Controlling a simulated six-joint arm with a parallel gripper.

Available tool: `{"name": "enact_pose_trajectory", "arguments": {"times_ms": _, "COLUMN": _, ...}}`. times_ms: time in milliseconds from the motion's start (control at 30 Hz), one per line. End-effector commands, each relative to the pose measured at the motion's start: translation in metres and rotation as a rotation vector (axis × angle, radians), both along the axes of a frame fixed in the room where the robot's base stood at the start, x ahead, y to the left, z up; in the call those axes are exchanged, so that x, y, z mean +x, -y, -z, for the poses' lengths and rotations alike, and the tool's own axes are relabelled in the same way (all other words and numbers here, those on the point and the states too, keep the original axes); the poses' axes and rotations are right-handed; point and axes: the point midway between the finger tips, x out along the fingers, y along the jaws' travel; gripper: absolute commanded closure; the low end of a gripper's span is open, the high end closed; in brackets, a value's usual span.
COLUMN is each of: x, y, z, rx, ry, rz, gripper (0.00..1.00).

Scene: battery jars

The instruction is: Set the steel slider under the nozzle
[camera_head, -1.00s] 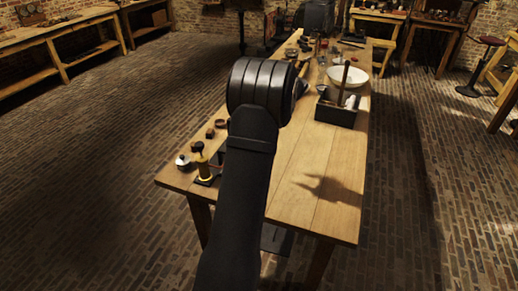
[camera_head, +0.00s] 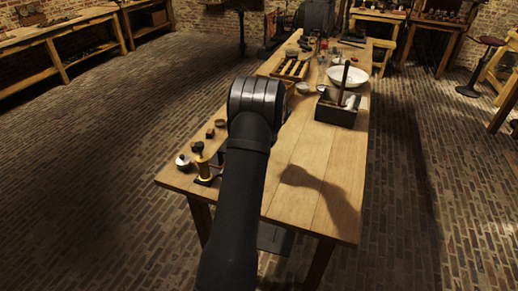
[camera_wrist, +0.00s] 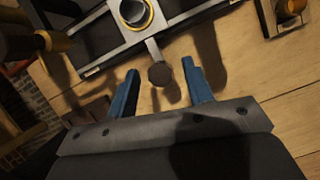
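In the wrist view my gripper (camera_wrist: 160,70) is open, its two blue fingers apart. A dark round knob (camera_wrist: 160,75) on a short steel rod lies between the fingertips, with clear gaps on both sides. The rod joins the steel slider (camera_wrist: 118,35), a pale metal piece across a dark base (camera_wrist: 95,42). A round cup with a yellow rim (camera_wrist: 135,12) sits on the slider. I cannot make out the nozzle for certain. In the head view my arm hides the gripper; a small brass device (camera_head: 203,165) stands at the bench's left edge.
The wooden bench (camera_head: 310,200) is clear at its near right. A dark tool box (camera_head: 337,110) and a white bowl (camera_head: 348,75) stand farther back. A rack with dark pieces (camera_head: 290,68) lies at the back left. A brass-coloured part (camera_wrist: 291,8) shows at the wrist view's upper right.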

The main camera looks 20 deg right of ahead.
Motion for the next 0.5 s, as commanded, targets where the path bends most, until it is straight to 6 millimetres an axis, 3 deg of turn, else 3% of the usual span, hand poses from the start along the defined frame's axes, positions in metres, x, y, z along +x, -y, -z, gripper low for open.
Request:
{"name": "enact_pose_trajectory", "arguments": {"times_ms": 33, "x": -0.0001, "y": 0.0000, "z": -0.0002, "rx": 0.000, "ry": 0.000, "rz": 0.000, "gripper": 0.61}}
{"name": "enact_pose_trajectory", "arguments": {"times_ms": 233, "x": -0.0002, "y": 0.0000, "z": -0.0002, "rx": 0.000, "ry": 0.000, "rz": 0.000, "gripper": 1.00}}
{"name": "enact_pose_trajectory", "arguments": {"times_ms": 500, "x": -0.0056, "y": -0.0057, "z": -0.0010, "rx": 0.002, "ry": -0.001, "rz": -0.001, "gripper": 1.00}}
